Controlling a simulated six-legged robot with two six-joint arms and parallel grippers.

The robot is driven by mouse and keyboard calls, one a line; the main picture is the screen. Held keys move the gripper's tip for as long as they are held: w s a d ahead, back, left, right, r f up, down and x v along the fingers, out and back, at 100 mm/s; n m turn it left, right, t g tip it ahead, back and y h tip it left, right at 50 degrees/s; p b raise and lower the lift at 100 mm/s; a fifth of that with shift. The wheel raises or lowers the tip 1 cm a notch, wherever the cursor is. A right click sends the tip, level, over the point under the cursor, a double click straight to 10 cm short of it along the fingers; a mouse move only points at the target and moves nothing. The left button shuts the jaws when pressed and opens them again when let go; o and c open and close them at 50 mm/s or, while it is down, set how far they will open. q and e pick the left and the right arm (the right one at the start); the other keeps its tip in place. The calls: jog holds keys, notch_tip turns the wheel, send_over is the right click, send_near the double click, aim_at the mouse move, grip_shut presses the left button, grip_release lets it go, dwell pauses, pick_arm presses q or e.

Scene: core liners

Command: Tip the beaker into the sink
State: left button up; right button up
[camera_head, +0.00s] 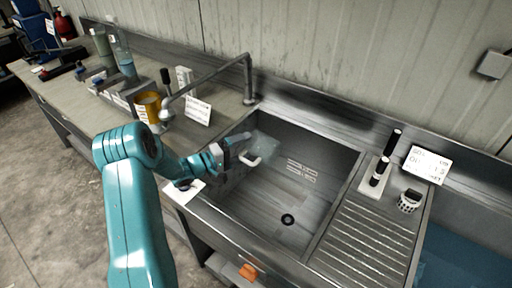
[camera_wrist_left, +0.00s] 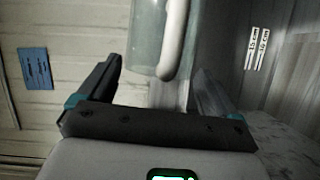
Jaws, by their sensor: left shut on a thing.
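The beaker (camera_head: 266,147) is clear, with a white handle (camera_head: 250,160). It is over the left part of the steel sink (camera_head: 335,150), above the basin floor, and looks tilted. My left gripper (camera_head: 238,146) is shut on the beaker at the basin's left side. In the left wrist view the beaker (camera_wrist_left: 148,35) and its white handle (camera_wrist_left: 175,38) show at the top, between and beyond the fingers of my left gripper (camera_wrist_left: 158,70). I cannot tell whether it holds liquid. The drain (camera_head: 288,219) is in the basin floor. My right gripper is out of view.
A tap (camera_head: 248,75) arches behind the basin's left edge. A yellow container (camera_head: 148,104), bottles (camera_head: 122,58) and small signs (camera_head: 198,111) stand on the left counter. The ribbed drainboard (camera_head: 365,232) at right has black-topped items (camera_head: 380,172) behind it.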

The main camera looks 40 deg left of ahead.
aim_at(248, 144)
pick_arm(q)
jog(key=r+m, duration=0.1)
jog(key=m, duration=0.1)
jog(key=d+m+g+y, duration=0.1)
jog(key=m, duration=0.1)
jog(key=r+m+g+b, duration=0.1)
jog(key=shift+d+r+m+y, duration=0.3)
jog(key=shift+m+y, duration=0.1)
jog(key=d+m+y+b, duration=0.1)
jog(key=m+b, duration=0.1)
jog(key=b, duration=0.2)
jog(key=d+r+m+g+y+b, duration=0.1)
jog(key=m+b, duration=0.1)
jog(key=b, duration=0.2)
jog(key=d+m+y+b, duration=0.1)
jog(key=b, duration=0.3)
jog(key=shift+w+r+m+y, duration=0.15)
jog(key=shift+w+m+y, duration=0.15)
jog(key=shift+m+y, duration=0.1)
jog(key=shift+d+r+m+g+y+b, duration=0.1)
jog(key=shift+r+m+g+y+b, duration=0.2)
jog(key=shift+b, duration=0.8)
jog(key=shift+d, duration=0.1)
